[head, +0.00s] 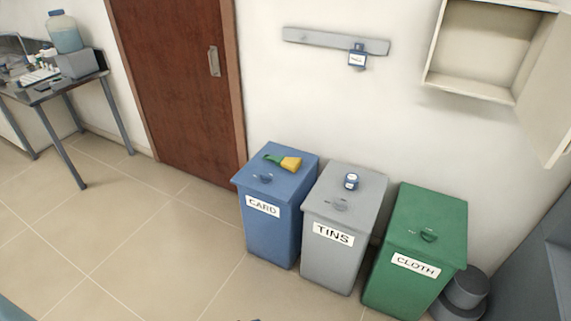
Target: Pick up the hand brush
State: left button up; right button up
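The hand brush (289,164) has a green handle and a yellow head. It lies on the closed lid of the blue bin labelled CARD (270,238), behind the lid's handle. The green end points left and the yellow end points right. Neither of my grippers can be made out in the head view, and nothing touches the brush.
An open wall cabinet (470,95) hangs above. A table (57,91) stands far left. Floor (150,245) before the bins is clear.

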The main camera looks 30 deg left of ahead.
aim_at(291, 164)
jog(key=i+j, duration=0.25)
jog(key=i+j+z, duration=0.15)
jog(key=j, duration=0.3)
jog(key=i+j, duration=0.25)
jog(key=j, duration=0.15)
jog(key=i+j+z, duration=0.15)
jog(key=j, duration=0.25)
jog(key=i+j, duration=0.25)
jog(key=j, duration=0.15)
jog(key=i+j+z, duration=0.15)
jog(key=i+j, duration=0.45)
jog(key=i, duration=0.15)
